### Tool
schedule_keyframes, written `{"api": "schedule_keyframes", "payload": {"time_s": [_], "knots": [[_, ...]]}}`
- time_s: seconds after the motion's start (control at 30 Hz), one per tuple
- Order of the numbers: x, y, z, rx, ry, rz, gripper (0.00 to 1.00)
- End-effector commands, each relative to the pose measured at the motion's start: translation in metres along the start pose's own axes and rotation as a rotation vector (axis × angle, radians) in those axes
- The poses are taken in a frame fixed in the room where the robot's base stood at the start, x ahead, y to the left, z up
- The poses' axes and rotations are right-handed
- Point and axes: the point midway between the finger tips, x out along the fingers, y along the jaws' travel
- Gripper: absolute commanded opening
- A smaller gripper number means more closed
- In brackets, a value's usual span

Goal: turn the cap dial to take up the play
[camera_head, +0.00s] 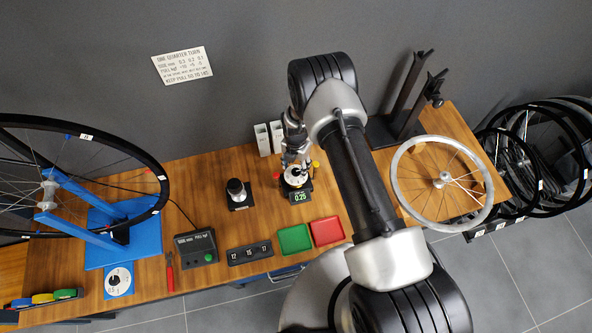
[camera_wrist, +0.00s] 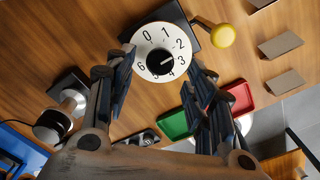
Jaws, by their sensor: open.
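The cap dial (camera_wrist: 147,40) is a white disc with black numerals around its edge and a black knob in its middle. In the wrist view it lies at top centre, between and beyond the fingertips of my gripper (camera_wrist: 160,78). The fingers are spread, and I see nothing between them but the dial and the bench. In the head view my gripper (camera_head: 295,148) hangs over the dial's stand and partly hides the dial. A readout (camera_head: 300,197) at the stand's front shows 0.25. I cannot tell whether any finger touches the dial.
A yellow ball knob (camera_wrist: 222,36) stands right of the dial. A black stand with a metal cylinder (camera_head: 237,193) is to the left. A green tray (camera_head: 294,239) and a red tray (camera_head: 327,231) lie in front. A silver rim (camera_head: 408,207) lies at right; a blue wheel stand (camera_head: 108,252) is at left.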

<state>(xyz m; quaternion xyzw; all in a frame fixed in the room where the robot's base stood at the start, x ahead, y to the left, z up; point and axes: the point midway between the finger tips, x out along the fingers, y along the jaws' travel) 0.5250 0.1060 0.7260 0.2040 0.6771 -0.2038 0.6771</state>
Motion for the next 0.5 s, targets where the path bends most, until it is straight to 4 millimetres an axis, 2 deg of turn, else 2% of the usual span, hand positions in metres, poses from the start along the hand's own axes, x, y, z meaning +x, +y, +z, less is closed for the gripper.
{"api": "schedule_keyframes", "payload": {"time_s": [0.03, 0.2, 0.5], "knots": [[0.011, 0.000, 0.000, 0.000, 0.001, -0.001, 0.49], [0.027, 0.000, 0.000, 0.000, 0.000, 0.000, 0.49], [0.032, 0.000, 0.000, 0.000, 0.000, 0.000, 0.49]]}}
